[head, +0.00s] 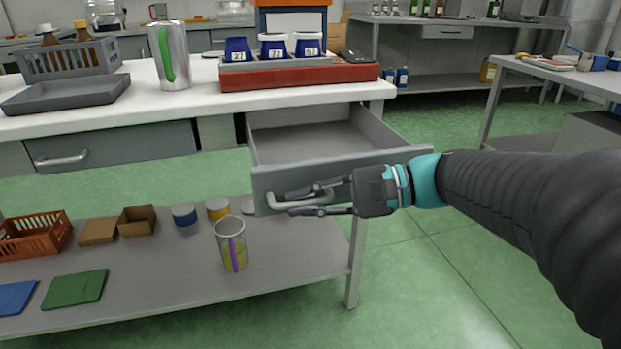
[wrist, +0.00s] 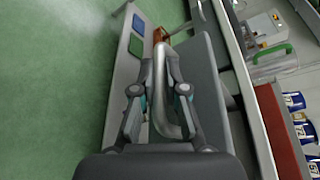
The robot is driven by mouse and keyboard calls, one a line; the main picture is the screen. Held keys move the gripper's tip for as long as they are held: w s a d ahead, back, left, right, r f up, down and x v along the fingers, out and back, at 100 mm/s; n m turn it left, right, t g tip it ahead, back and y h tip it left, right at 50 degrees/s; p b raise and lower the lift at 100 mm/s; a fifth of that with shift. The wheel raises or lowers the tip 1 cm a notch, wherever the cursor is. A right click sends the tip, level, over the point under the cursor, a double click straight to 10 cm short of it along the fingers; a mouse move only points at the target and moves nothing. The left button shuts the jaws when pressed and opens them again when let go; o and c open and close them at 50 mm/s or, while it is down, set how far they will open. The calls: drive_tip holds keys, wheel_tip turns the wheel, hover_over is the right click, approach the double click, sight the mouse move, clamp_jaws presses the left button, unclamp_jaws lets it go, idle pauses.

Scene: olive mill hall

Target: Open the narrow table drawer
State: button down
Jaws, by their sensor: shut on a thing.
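The narrow table drawer (head: 340,166) is pulled well out from under the white tabletop, and its grey inside looks empty. Its front carries a pale bar handle (head: 297,203). My gripper (head: 310,200) is shut on this handle, coming from the right with its fingers around the bar. In the wrist view the handle (wrist: 160,85) runs between the two fingers (wrist: 158,92). A wider grey drawer (head: 115,147) with its own handle is closed at the left of the same table.
On the tabletop (head: 130,105) stand a grey tray, a basket with bottles, a metal jug (head: 170,55) and a red rack (head: 297,75) with blue cups. Green floor is free at the right.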

drive_tip(key=c, duration=1.5)
unclamp_jaws()
drive_tip(key=shift+a, duration=0.1)
drive_tip(key=v, duration=1.2)
